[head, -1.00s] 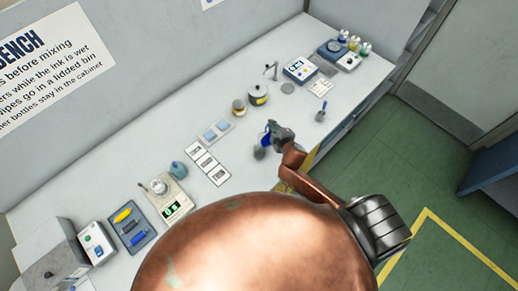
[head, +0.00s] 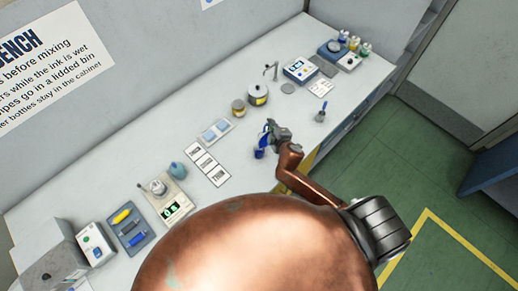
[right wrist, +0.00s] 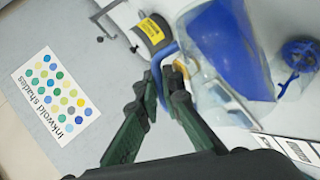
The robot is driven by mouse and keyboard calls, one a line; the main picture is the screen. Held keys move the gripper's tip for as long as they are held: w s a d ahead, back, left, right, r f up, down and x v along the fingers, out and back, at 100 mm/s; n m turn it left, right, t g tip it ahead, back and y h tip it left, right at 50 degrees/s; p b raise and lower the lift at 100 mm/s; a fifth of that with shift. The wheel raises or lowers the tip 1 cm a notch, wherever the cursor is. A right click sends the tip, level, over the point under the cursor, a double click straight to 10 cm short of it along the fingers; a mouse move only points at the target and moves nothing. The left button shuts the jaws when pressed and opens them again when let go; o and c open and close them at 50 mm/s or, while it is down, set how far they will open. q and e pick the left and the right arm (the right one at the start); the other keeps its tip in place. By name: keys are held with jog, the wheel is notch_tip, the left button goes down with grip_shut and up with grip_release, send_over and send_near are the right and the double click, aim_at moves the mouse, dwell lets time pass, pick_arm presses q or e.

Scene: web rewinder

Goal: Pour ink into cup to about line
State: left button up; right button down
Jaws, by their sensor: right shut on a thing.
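My right gripper (head: 276,132) is shut on the blue handle of a clear jug (head: 263,147) and holds it over the bench. In the right wrist view the jug (right wrist: 225,65) is tilted and has blue ink in it; my right fingertips (right wrist: 172,75) are at its handle. A small cup-like vessel (head: 159,187) stands on the scale (head: 172,205) with a lit display, to the left of the jug; its line is too small to see. My left gripper is out of view.
White label cards (head: 207,163) lie between jug and scale. A teal bottle (head: 178,169) stands next to the scale. A tray of coloured tools (head: 130,228) is left. A dark-banded pot (head: 257,94) and an amber jar (head: 239,106) stand behind. The front right of the bench is mostly clear.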

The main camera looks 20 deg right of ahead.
jog(key=shift+w, duration=0.2)
jog(key=shift+a+r+n+b, duration=0.2)
jog(key=shift+r+n+b, duration=0.1)
jog(key=shift+r, duration=0.05)
dwell(2.0)
jog(key=shift+a+r+n+h, duration=0.2)
jog(key=shift+a+n+h, duration=0.1)
jog(key=shift+h, duration=0.1)
dwell(1.5)
jog(key=shift+d+f, duration=0.15)
jog(key=shift+d, duration=0.15)
jog(key=d+m+y+p, duration=0.1)
jog(key=p, duration=0.1)
jog(key=m+y+p, duration=0.1)
jog(key=p, duration=0.1)
jog(key=shift+w+d+f+g, duration=0.1)
jog(key=shift+w+d+g, duration=0.05)
jog(key=shift+d+g, duration=0.2)
jog(key=shift+d+f+m, duration=0.1)
jog(key=shift+f+m, duration=0.1)
jog(key=shift+m, duration=0.1)
jog(key=shift+f, duration=0.1)
